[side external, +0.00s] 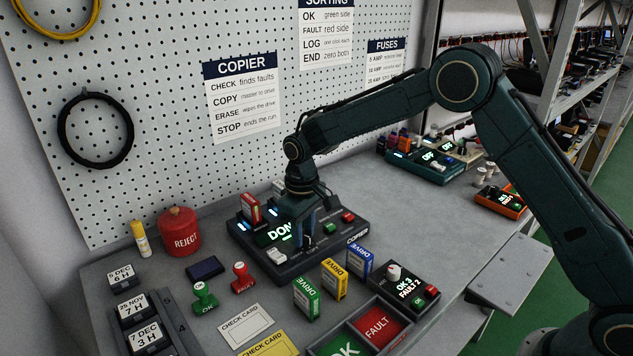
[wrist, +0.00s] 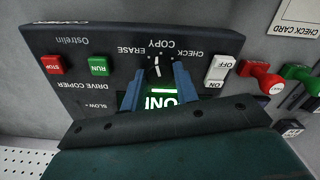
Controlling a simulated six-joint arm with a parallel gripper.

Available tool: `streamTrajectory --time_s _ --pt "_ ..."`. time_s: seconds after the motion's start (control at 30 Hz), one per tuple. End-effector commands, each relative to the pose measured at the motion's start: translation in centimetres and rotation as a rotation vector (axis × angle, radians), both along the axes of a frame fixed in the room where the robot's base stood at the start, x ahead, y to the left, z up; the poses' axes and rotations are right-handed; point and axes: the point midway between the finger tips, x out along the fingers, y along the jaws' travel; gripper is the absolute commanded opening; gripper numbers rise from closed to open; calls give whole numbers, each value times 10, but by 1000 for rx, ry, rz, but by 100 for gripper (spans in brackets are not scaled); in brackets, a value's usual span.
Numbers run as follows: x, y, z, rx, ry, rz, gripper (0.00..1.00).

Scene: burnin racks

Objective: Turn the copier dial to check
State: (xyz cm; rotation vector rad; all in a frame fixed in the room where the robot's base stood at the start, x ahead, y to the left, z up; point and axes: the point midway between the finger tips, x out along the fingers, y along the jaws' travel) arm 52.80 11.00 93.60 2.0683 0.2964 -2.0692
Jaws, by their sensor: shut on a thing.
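The drive copier (side external: 265,248) is a dark box on the bench, with a lit display showing part of "DONE". In the wrist view its panel (wrist: 75,45) appears upside down. The black copier dial (wrist: 157,68) sits below the labels ERASE, COPY and CHECK there, and its white mark appears to point at COPY. My gripper (wrist: 159,73) is shut on the dial, one blue finger on each side. In the side external view my gripper (side external: 304,238) points down at the copier and hides the dial.
The copier has a green RUN button (wrist: 98,66), a red STOP button (wrist: 52,65) and a white OFF/ON switch (wrist: 219,72). Stamps (side external: 243,277), a green drive (side external: 306,298), a yellow drive (side external: 334,281) and a blue drive (side external: 359,262) stand in front. A red REJECT tin (side external: 179,233) stands left.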

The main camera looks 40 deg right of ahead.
Motion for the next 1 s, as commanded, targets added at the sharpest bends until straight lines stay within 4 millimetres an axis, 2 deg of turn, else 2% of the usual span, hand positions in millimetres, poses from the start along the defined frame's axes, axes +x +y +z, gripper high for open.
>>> streamTrajectory --time_s 1.0 --pt "0 0 1 1 -2 -929 7"
